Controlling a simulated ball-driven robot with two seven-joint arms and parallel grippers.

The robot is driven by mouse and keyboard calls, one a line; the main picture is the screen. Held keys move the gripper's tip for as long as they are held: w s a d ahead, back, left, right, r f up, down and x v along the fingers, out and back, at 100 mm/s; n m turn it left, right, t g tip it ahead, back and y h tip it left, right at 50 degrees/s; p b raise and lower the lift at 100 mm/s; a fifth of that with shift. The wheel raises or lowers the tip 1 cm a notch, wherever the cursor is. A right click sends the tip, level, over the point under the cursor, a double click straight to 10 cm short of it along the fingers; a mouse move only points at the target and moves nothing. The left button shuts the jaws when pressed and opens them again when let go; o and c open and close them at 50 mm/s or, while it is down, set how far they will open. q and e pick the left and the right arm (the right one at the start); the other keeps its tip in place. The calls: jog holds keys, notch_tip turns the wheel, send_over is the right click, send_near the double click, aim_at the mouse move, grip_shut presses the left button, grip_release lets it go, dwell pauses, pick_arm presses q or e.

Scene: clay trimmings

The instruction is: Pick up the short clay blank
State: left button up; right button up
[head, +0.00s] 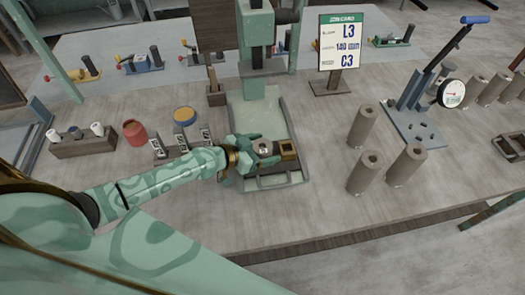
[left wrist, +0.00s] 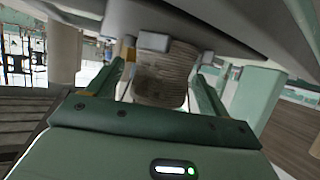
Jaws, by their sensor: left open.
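The short clay blank (head: 264,149) is a grey-brown cylinder with a hole in its top. It is in the tray (head: 277,181) at the foot of the green press. My left gripper (head: 258,154) is at the blank, its fingers reaching along either side. In the left wrist view the ridged side of the blank (left wrist: 162,78) shows between the two green fingers (left wrist: 160,88), with gaps beside it, so the gripper is open. A brown block (head: 288,149) is just right of the blank. The lower part of the blank is hidden. My right gripper is out of view.
The green press column (head: 257,50) rises behind the tray. Several tall clay cylinders (head: 362,127) stand to the right. A sign (head: 340,45) reads L3, 140 mm, C3. A red jar (head: 134,132) and a yellow-topped tin (head: 184,116) stand left.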

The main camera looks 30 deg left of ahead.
pick_arm(q)
jog(key=shift+r, duration=0.1)
jog(key=c, duration=1.2)
